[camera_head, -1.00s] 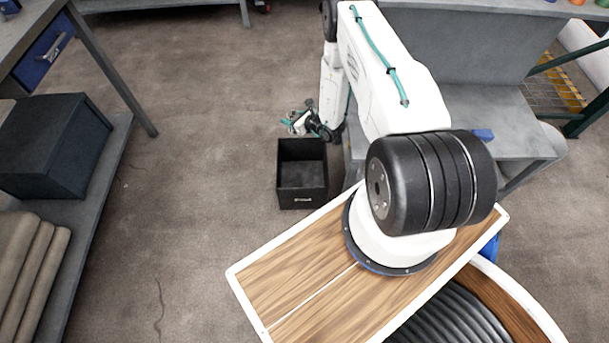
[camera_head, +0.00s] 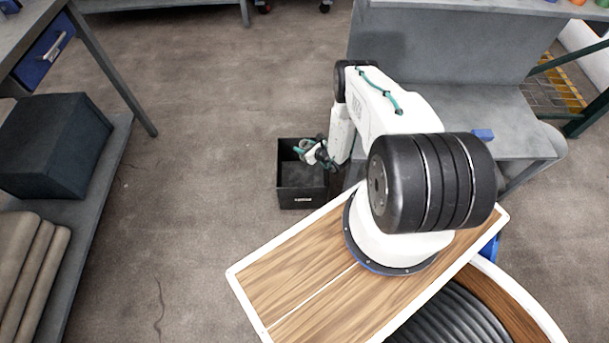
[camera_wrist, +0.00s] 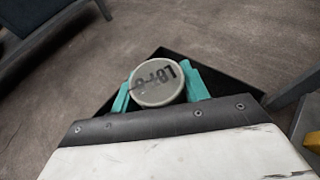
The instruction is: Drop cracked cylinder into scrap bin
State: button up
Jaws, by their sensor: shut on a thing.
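The cylinder (camera_wrist: 157,84) shows end-on in the wrist view as a pale grey-white disc with dark lettering and a dark line across it. My gripper (camera_wrist: 160,88) has teal fingers on both sides of it and is shut on it. The black open-topped scrap bin (camera_head: 302,198) stands on the floor in the head view, and its dark inside and rim (camera_wrist: 232,83) show behind the fingers in the wrist view. In the head view my gripper (camera_head: 300,149) is over the bin's far part. The cylinder's height above the bin floor is hard to tell.
A grey workbench (camera_head: 470,120) stands just right of the bin, with a small blue item (camera_head: 482,135) on it. A dark box (camera_head: 55,145) sits on a shelf at the left. The floor (camera_head: 200,150) left of the bin is clear.

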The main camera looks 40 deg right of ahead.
jog(key=shift+f, duration=0.35)
jog(key=o, duration=1.4)
jog(key=shift+c, duration=0.2)
jog(key=shift+r, duration=0.1)
jog(key=shift+r, duration=0.3)
notch_tip(320, 180, up, 3)
jog(key=shift+f, duration=0.15)
jog(key=s+a, duration=0.2)
jog(key=s, duration=0.5)
jog(key=s+a+r, duration=0.1)
jog(key=s+a, duration=0.1)
jog(key=s, duration=0.6)
jog(key=shift+s+a+r, duration=0.15)
jog(key=shift+s+r, duration=0.05)
jog(key=shift+r, duration=0.05)
